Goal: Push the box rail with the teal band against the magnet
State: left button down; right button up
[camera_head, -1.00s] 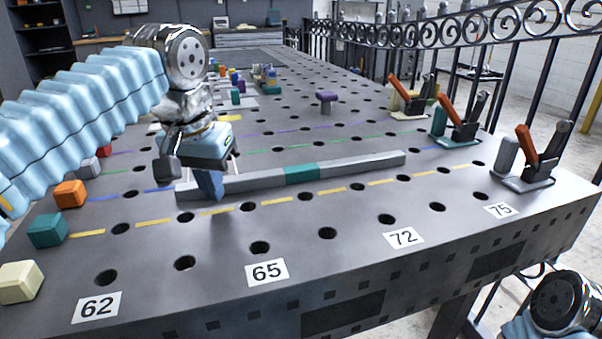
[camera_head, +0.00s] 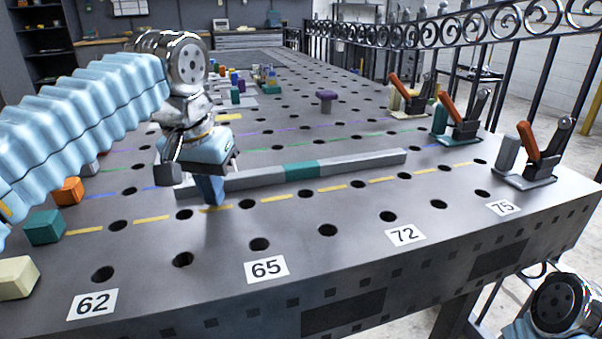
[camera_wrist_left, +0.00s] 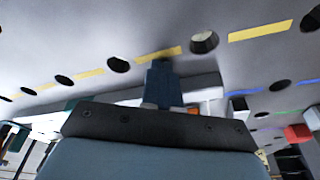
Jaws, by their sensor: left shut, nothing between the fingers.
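The box rail (camera_head: 350,166) is a long grey bar lying across the table, with a teal band (camera_head: 302,171) near its middle. My left gripper (camera_head: 209,192) is shut and empty, its blue fingers pointing down at the near side of the rail's left part. It partly hides the rail's left end, and I cannot tell whether it touches the rail. The fingers (camera_wrist_left: 163,85) also show in the left wrist view, with the pale rail (camera_wrist_left: 206,86) behind them. I cannot tell which thing is the magnet. My right gripper is out of view.
Teal (camera_head: 44,227), orange (camera_head: 67,191) and cream (camera_head: 16,277) blocks stand along the left edge. A purple piece (camera_head: 326,96) stands farther back. The holed table is clear in front of the rail.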

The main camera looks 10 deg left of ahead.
pick_arm(q)
jog(key=shift+r+p, duration=0.25)
jog(key=shift+p, duration=0.2)
dwell(0.6)
jog(key=shift+w+a+p, duration=0.55)
jog(key=shift+w+p, duration=0.1)
jog(key=shift+w, duration=0.2)
jog(key=shift+w+a+p, duration=0.5)
jog(key=shift+w+p, duration=0.15)
jog(key=shift+w, duration=0.15)
jog(key=shift+w+a+p, duration=0.55)
jog(key=shift+w+p, duration=0.1)
jog(key=shift+w, duration=0.2)
jog(key=shift+s+d+f, duration=0.1)
jog(key=shift+s+d, duration=0.1)
jog(key=shift+s, duration=0.1)
jog(key=shift+s+d+b, duration=0.45)
jog(key=shift+s+b, duration=0.1)
jog(key=shift+s, duration=0.15)
